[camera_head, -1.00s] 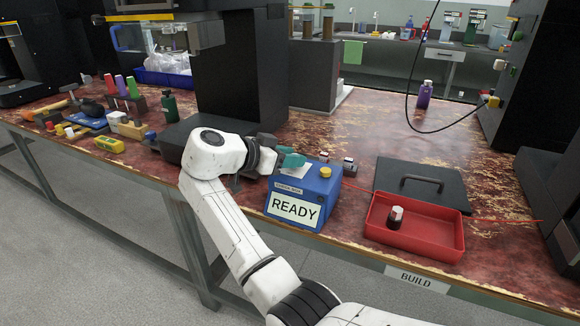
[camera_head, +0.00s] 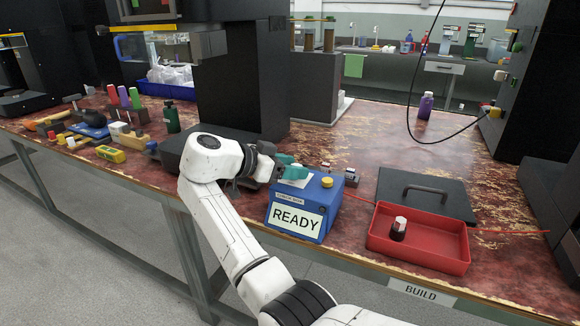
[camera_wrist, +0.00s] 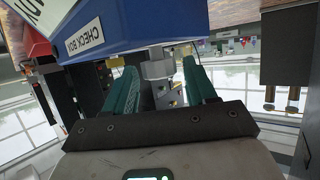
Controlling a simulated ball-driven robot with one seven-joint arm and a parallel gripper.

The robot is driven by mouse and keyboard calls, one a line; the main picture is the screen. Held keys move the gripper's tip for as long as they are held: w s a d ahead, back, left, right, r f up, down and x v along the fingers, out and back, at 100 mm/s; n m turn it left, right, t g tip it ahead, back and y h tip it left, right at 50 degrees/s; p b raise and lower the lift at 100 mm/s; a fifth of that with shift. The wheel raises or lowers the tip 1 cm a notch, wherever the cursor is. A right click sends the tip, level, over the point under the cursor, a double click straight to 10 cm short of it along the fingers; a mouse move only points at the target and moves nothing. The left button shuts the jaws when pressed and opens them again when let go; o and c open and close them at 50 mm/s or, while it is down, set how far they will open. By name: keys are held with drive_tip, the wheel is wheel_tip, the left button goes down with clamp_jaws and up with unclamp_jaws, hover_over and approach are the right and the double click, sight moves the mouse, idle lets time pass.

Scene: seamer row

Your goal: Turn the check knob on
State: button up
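The blue check box (camera_head: 317,190) stands on the bench with a READY panel on its front and a yellow button (camera_head: 327,182) on top. In the wrist view, the check box (camera_wrist: 150,22) fills the upper part, its label turned over. A grey knob-like part (camera_wrist: 157,68) sticks out from it between my gripper's green fingers. My gripper (camera_head: 288,168) is at the box's upper left side. In the wrist view, my gripper (camera_wrist: 161,75) has its fingers apart, one on each side of the grey part, with gaps showing. Whether either finger touches it is unclear.
A red tray (camera_head: 418,262) with a small dark, white-topped item (camera_head: 398,228) lies right of the box. A dark handled plate (camera_head: 426,192) is behind it. Small blocks (camera_head: 350,177) sit behind the box. Tools and bottles crowd the left bench.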

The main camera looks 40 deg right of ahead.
drive_tip(key=shift+o, duration=0.4)
drive_tip(key=shift+a+r, duration=0.1)
drive_tip(key=shift+w+a+r, duration=0.1)
drive_tip(key=shift+a+r, duration=0.05)
drive_tip(key=shift+a, duration=0.1)
drive_tip(key=p+v, duration=0.1)
drive_tip(key=v, duration=0.9)
